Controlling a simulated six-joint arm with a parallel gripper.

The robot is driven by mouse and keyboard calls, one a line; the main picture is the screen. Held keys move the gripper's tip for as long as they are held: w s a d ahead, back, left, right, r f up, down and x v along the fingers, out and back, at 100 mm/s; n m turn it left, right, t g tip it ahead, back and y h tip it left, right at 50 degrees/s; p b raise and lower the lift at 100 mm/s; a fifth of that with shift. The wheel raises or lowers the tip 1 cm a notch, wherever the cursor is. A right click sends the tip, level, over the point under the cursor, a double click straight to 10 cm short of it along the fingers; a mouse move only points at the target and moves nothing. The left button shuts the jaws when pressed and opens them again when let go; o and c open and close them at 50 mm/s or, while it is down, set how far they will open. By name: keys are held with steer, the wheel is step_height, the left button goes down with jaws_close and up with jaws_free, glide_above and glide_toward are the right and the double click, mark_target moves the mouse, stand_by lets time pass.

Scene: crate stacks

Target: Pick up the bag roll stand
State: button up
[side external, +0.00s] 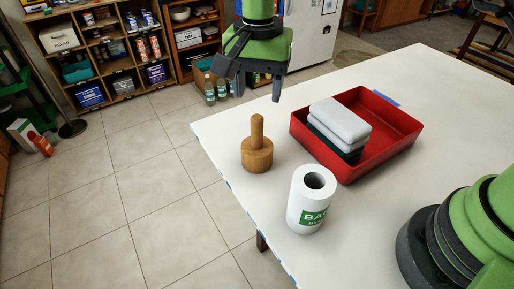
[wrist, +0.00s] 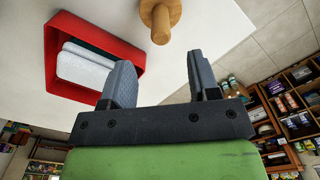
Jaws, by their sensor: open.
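A wooden stand (side external: 257,156) with a round base and an upright peg stands near the table's left edge in the side external view. Its peg also shows at the top of the wrist view (wrist: 161,26). A white roll (side external: 309,210) with a green label, partly reading "BAG", stands upright apart from it, nearer the camera. The stand's peg is bare. My gripper (side external: 249,84) is open and empty, raised above the table's far left edge, clear of the stand. In the wrist view its two fingers (wrist: 160,65) are spread apart with nothing between them.
A red tray (side external: 400,150) holds stacked white and dark blocks (side external: 340,120) to the right of the stand. Shelves (side external: 110,55) stand on the tiled floor behind, off the table.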

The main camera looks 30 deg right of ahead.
mark_target(257, 118)
step_height(257, 118, down, 10)
steer(key=shift+a+r, duration=0.1)
steer(key=shift+r, duration=0.05)
stand_by(0.3)
jaws_close()
